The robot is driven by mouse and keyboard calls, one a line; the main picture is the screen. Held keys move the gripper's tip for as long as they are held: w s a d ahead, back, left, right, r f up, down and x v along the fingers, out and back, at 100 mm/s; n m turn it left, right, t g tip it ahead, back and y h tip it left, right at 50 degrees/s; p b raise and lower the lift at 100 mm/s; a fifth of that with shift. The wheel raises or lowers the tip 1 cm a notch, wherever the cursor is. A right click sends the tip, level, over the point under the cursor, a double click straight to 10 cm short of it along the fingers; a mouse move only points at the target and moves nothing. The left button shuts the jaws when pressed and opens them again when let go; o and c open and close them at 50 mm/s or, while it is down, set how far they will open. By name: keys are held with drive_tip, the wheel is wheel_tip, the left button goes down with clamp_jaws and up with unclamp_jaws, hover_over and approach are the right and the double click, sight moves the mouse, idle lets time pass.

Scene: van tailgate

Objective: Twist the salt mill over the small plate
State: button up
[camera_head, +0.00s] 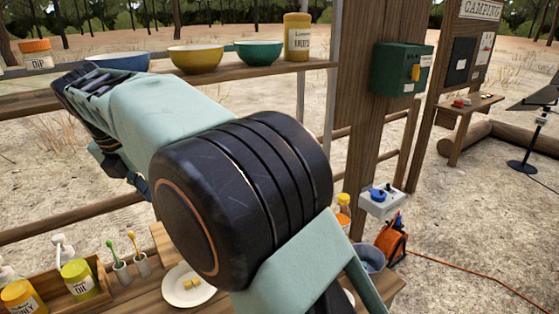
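A small white plate (190,287) with a few yellow cubes on it lies on the wooden counter at the lower middle. My large arm joint hides part of the area behind and right of it. I cannot make out a salt mill; it may be hidden behind my arm. Dark jointed parts that look like my gripper (122,170) show at the left, below my pale green arm link, above and left of the plate. The fingertips are mostly hidden, so I cannot tell whether they are open or hold anything.
A wooden tray (52,290) with labelled bottles, and small cups with brushes (141,263), stand left of the plate. A shelf (225,75) above holds bowls and a mustard-coloured jar (297,37). A wooden post (372,130) with a green box (402,70) stands at the right.

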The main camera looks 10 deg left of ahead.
drive_tip(key=w+d+r+m+t+y+b, duration=0.1)
drive_tip(key=w+d+r+m+y+b, duration=0.1)
drive_tip(key=d+m, duration=1.1)
drive_tip(key=w+d+r+m+t+y+b, duration=0.2)
drive_tip(key=w+d+m+y+b, duration=0.3)
drive_tip(key=d+m, duration=0.8)
drive_tip(key=w+m+b, duration=0.1)
drive_tip(key=w+m, duration=0.2)
drive_tip(key=m, duration=0.3)
drive_tip(key=shift+w, duration=0.25)
drive_tip(key=shift+d, duration=0.1)
